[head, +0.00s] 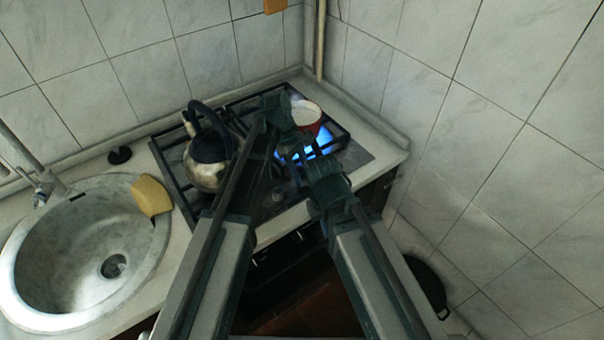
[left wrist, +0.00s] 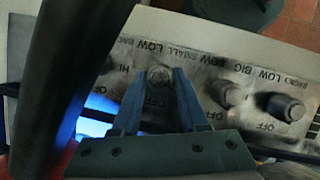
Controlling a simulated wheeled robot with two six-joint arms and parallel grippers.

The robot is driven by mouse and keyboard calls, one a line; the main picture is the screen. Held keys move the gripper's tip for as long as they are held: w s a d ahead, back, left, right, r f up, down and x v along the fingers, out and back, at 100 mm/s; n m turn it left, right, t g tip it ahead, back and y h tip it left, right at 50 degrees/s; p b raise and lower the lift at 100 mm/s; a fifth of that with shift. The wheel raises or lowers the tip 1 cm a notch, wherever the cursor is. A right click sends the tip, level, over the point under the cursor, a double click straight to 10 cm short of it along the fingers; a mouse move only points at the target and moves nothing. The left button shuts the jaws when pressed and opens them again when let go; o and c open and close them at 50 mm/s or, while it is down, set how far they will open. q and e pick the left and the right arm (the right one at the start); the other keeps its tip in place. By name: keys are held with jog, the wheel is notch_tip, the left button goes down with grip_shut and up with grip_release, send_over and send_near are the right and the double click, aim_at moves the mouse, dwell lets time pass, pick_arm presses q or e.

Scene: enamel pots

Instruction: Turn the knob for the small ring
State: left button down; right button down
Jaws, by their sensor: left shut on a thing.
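In the left wrist view my left gripper (left wrist: 160,82) has its two fingers closed on a round grey knob (left wrist: 159,74) of the stove's control panel (left wrist: 207,85). The label by this knob reads "SMALL", upside down in this view. Two more knobs, one (left wrist: 227,93) beside "BIG" and one (left wrist: 285,107), stand apart from the fingers. In the head view the arms and wrists hide most of the panel. My right wrist (head: 328,185) is over the right of the stove; its fingers cannot be made out.
Blue flame (head: 318,147) burns at the right of the stove, close to a red pot (head: 308,118) with pale contents. A steel kettle (head: 205,170) stands on the left. A sink (head: 80,250) with a yellow sponge (head: 151,195) is further left. Tiled walls close off the back and right.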

pick_arm(q)
jog(key=shift+c, duration=2.1)
grip_release()
jog(key=p+v, duration=1.2)
jog(key=v, duration=0.1)
jog(key=shift+w+a+r+p, duration=0.15)
jog(key=shift+w+r+p, duration=0.05)
jog(key=shift+r+p, duration=0.15)
